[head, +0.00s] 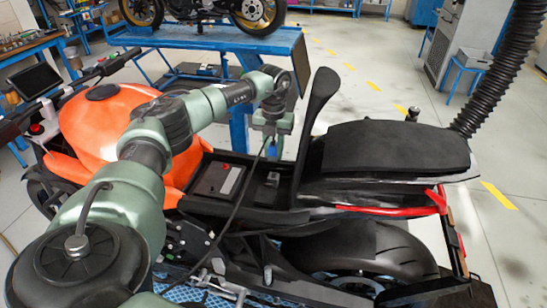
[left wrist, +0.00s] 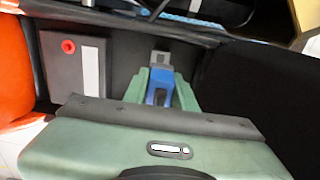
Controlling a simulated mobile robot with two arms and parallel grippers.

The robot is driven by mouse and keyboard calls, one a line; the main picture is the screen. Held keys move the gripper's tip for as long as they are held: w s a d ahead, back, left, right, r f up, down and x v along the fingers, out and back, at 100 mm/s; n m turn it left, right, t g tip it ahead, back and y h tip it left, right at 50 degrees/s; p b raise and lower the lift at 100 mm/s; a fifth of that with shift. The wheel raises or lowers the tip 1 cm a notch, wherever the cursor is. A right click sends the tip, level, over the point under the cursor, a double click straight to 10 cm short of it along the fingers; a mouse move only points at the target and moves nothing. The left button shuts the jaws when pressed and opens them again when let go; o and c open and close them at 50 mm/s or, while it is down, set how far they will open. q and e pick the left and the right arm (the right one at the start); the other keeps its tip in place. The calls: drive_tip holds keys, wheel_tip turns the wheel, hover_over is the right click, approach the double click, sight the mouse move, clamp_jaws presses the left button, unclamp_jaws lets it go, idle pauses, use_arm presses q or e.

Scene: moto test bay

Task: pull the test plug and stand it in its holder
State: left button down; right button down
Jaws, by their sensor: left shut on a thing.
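My left gripper (head: 273,150) points down over the open bay under the raised seat flap of the motorcycle. In the left wrist view its green fingers (left wrist: 161,82) are shut on a blue plug (left wrist: 160,95). A grey block (left wrist: 161,58) shows just beyond the plug's tip; I cannot tell whether they are joined. A small grey block (head: 271,179) also lies on the bay floor in the head view, below the gripper. I cannot make out the holder for sure. My right gripper is not in view.
A dark battery box (head: 217,180) with a red terminal sits left of the gripper. The upright black flap (head: 318,105) and seat (head: 390,147) stand to the right, the orange tank (head: 95,125) to the left. A thin black cable (head: 238,205) hangs across the bike's side.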

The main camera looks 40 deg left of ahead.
sight(273, 144)
use_arm(q)
drive_tip(key=shift+r+p, duration=1.25)
drive_tip(key=shift+r, duration=0.55)
drive_tip(key=shift+f, duration=0.1)
